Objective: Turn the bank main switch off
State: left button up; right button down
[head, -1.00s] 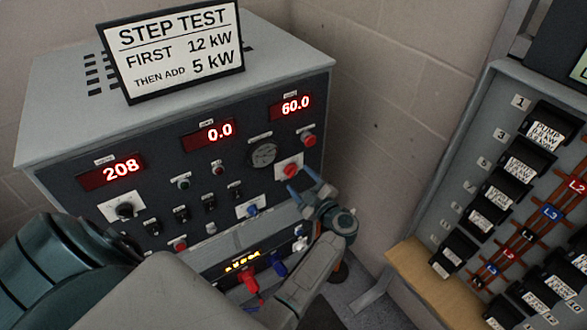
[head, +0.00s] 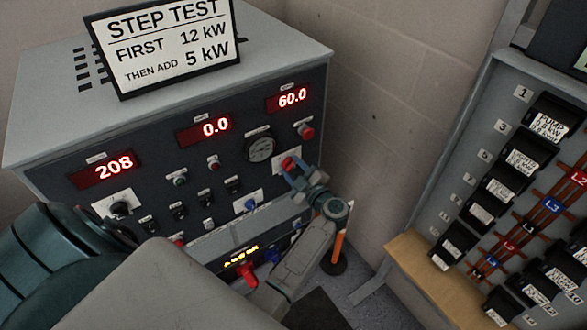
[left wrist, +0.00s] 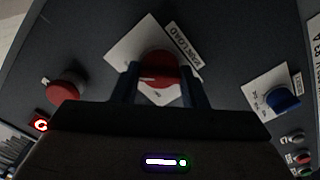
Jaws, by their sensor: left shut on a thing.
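The bank main switch is a red rotary knob (head: 287,163) on a white plate, low on the right side of the load bank's dark front panel. In the left wrist view the red knob (left wrist: 158,68) sits between my two fingers, with a label strip beside its plate. My left gripper (head: 294,175) is shut on this knob; it also shows in the left wrist view (left wrist: 160,85). The fingers hide part of the knob, and I cannot clearly read its position marks. My right gripper is not in view.
A blue knob (head: 250,204) sits on a white plate left of the switch. A red button (head: 305,131) is above it, beside a round gauge (head: 261,148). The displays read 208, 0.0 and 60.0. A breaker panel (head: 480,140) stands at right.

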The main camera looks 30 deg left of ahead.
pick_arm(q)
jog(key=shift+f+n+b, duration=0.1)
jog(key=shift+n+b, duration=0.3)
jog(key=shift+n, duration=0.3)
jog(key=n+b, duration=1.3)
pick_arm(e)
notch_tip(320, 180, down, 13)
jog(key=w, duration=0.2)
pick_arm(q)
jog(key=n+b, duration=0.3)
jog(key=shift+r+n+b, duration=0.2)
jog(key=shift+n+b, duration=0.2)
jog(key=shift+b, duration=0.05)
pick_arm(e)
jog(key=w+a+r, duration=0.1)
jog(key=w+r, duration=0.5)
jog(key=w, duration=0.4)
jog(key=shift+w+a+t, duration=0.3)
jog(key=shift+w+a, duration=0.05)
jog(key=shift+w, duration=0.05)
pick_arm(q)
jog(key=o, duration=1)
jog(key=shift+f, duration=0.1)
